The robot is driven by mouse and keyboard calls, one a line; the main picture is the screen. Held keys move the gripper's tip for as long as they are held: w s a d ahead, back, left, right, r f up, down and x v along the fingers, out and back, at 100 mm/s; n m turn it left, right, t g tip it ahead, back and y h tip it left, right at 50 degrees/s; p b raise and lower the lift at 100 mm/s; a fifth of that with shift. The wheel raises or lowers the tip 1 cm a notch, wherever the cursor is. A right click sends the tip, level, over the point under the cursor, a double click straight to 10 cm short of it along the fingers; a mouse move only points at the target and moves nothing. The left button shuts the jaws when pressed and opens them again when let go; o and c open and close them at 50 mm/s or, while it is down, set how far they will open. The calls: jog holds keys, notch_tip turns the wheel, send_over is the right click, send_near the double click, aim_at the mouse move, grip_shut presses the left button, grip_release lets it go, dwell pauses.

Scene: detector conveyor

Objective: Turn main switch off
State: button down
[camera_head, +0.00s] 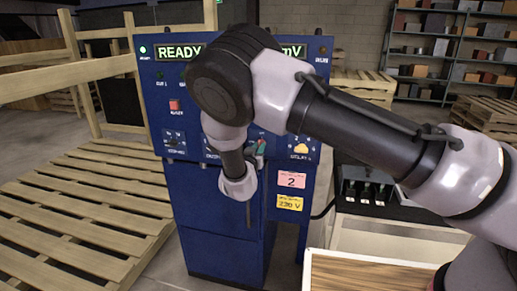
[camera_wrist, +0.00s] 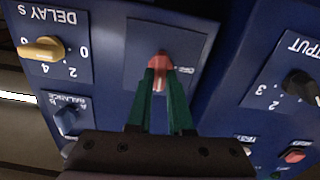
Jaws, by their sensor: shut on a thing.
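The main switch is a red knob (camera_wrist: 161,66) on a dark square plate of the blue control cabinet (camera_head: 215,215). In the wrist view, which shows the panel upside down, my gripper (camera_wrist: 162,78) has its two green fingers shut on the knob from either side. The plate's small lettering is too blurred to read. In the head view my gripper (camera_head: 258,149) meets the panel front, and my wrist and arm hide much of the panel.
A red button (camera_head: 174,105) is on the panel's left. Wooden pallets (camera_head: 80,205) lie left of the cabinet; shelves (camera_head: 450,50) stand at the back right.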

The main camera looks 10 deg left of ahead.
jog(key=shift+a+f+n, duration=0.15)
jog(key=shift+n, duration=4.05)
jog(key=shift+a+f+n, duration=0.1)
jog(key=shift+f+n, duration=0.05)
jog(key=shift+n, duration=4.05)
jog(key=c, duration=0.8)
grip_release()
jog(key=shift+s, duration=0.15)
jog(key=s, duration=1)
jog(key=shift+s+a, duration=0.15)
jog(key=shift+s, duration=0.15)
